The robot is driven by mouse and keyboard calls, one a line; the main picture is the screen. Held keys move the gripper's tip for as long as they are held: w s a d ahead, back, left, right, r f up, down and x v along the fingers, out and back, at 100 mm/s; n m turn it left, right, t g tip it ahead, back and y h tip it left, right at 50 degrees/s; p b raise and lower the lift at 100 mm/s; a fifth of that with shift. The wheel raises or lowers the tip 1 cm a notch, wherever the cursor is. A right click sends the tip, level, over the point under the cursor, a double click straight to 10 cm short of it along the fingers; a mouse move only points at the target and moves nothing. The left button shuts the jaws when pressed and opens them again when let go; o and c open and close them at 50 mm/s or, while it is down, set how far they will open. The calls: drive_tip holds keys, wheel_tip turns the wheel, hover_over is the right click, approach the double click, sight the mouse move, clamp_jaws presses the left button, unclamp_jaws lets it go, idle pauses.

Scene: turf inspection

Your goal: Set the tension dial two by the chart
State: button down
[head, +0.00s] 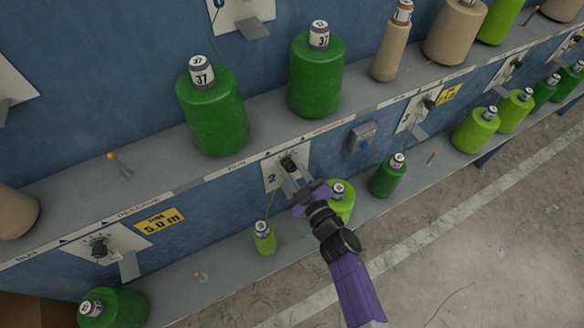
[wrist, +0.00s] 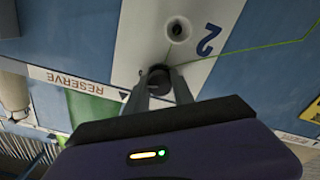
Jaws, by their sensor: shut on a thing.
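The tension dial two is a black knob (head: 287,161) on a white plate marked 2 (head: 270,176), set in the blue panel between the two shelves. In the wrist view the knob (wrist: 160,71) sits between my fingertips, with the plate (wrist: 140,35) behind it. My gripper (head: 292,170) is shut on the knob; it also shows in the wrist view (wrist: 159,82). The fingers hide part of the knob, and I cannot read its pointer or scale. A green thread crosses the plate near an eyelet (wrist: 178,29). I cannot make out a chart.
Green cones stand on the upper shelf (head: 265,118). A light green cone (head: 341,204) is beside my wrist, with a darker one (head: 386,180) to its right and a small one (head: 263,240) to its left. Another dial (head: 100,246) and a yellow sign (head: 159,221) are at left.

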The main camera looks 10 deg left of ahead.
drive_tip(key=n+b, duration=0.1)
drive_tip(key=n, duration=0.2)
drive_tip(key=shift+f+n, duration=0.1)
drive_tip(key=shift+n, duration=0.3)
drive_tip(key=shift+n+b, duration=0.75)
drive_tip(key=shift+n, duration=0.65)
drive_tip(key=c, duration=1.1)
unclamp_jaws()
drive_tip(key=shift+s, duration=0.15)
drive_tip(key=p+v, duration=0.1)
drive_tip(key=v, duration=0.6)
drive_tip(key=shift+s+d, duration=0.2)
drive_tip(key=shift+s, duration=0.05)
drive_tip(key=shift+w, duration=0.1)
